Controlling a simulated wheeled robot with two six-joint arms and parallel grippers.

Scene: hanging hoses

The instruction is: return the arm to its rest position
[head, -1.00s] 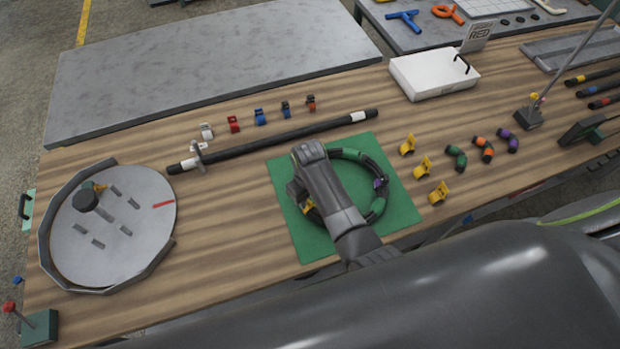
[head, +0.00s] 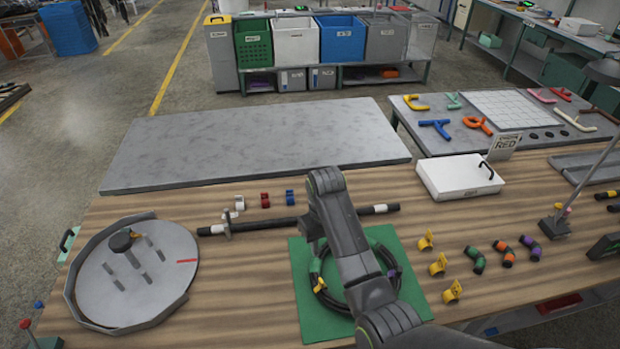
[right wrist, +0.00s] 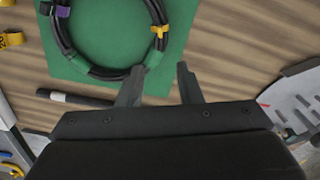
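My right gripper (head: 312,228) is raised above the workbench, over the far part of the green mat (head: 306,322). In the right wrist view its two fingers (right wrist: 159,88) are apart with nothing between them. A black hose ring (head: 332,301) with green, yellow and purple pieces on it lies on the mat, partly hidden by my right arm. The ring also shows in the right wrist view (right wrist: 103,71), beyond the fingertips, with a yellow clip (right wrist: 159,31) on it. My left gripper is not in view.
A black bar (head: 268,225) lies behind the mat, with small coloured clips beyond it. A round grey tray (head: 100,285) is at left. Yellow clips (head: 438,265) and short hose pieces (head: 504,253) lie at right, with a white box (head: 455,180) behind. A grey table (head: 250,145) stands beyond.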

